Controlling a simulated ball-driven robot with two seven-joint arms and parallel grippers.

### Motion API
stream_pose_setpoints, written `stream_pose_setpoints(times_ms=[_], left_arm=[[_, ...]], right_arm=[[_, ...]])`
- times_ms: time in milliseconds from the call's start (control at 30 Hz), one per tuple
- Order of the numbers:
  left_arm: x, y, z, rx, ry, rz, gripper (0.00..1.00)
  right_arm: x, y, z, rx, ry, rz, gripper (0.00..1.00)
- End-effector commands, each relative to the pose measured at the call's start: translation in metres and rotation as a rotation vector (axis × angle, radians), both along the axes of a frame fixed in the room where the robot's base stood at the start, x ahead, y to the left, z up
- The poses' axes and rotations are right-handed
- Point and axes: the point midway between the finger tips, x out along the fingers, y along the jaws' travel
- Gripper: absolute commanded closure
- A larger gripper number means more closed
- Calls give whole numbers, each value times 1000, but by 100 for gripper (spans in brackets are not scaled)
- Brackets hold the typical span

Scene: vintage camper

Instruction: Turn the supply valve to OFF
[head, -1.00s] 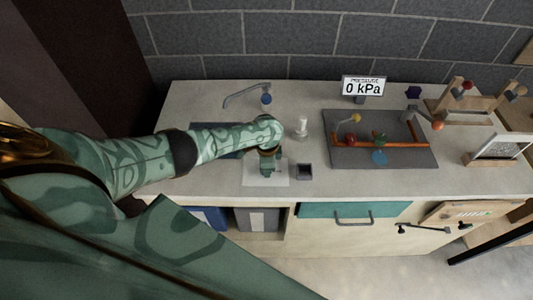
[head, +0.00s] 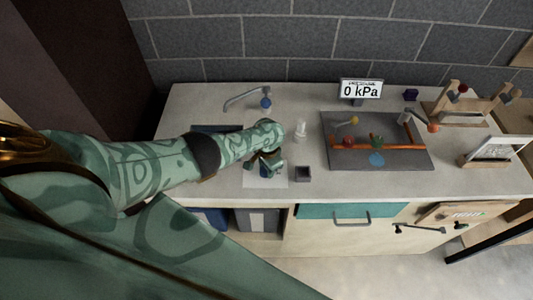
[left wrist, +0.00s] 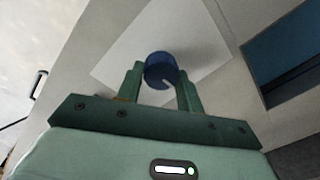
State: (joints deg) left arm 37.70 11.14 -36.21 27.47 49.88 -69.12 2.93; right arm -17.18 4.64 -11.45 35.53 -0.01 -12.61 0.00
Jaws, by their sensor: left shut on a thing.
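A round blue knob (left wrist: 161,66) with a short white mark on its top shows in the left wrist view, over a white square plate (left wrist: 118,50). The plate also shows in the head view (head: 254,183), near the counter's front edge. My left gripper (left wrist: 160,77) is shut on the blue knob, one green finger on each side. In the head view the left gripper (head: 265,168) hides most of the knob. No ON or OFF lettering is readable around the knob. My right gripper is not in view.
A small dark square box (head: 303,174) stands just right of the plate, with a clear cylinder (head: 301,131) behind. A faucet (head: 243,98) is at the back. A grey pipe board (head: 400,157) lies right; a display (head: 361,88) reads 0 kPa.

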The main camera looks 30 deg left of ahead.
Motion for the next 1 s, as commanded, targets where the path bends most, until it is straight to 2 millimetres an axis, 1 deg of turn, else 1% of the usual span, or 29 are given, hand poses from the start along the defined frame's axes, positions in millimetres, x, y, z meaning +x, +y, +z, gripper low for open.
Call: stream_pose_setpoints(times_ms=[367,400,433,467,767,867,967,1000], left_arm=[[1,0,1,-1,-2,5,86],[1,0,1,-1,-2,5,52],[1,0,1,-1,-2,5,44],[1,0,1,-1,-2,5,42],[0,0,3,0,-1,4,42],[0,-1,14,-1,-2,3,42],[0,-2,34,-1,-3,3,42],[0,-2,45,-1,-3,2,42]], right_arm=[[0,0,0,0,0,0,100],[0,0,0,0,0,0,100],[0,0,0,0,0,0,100],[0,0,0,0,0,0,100],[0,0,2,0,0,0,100],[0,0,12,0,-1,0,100],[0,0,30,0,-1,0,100],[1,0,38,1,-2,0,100]])
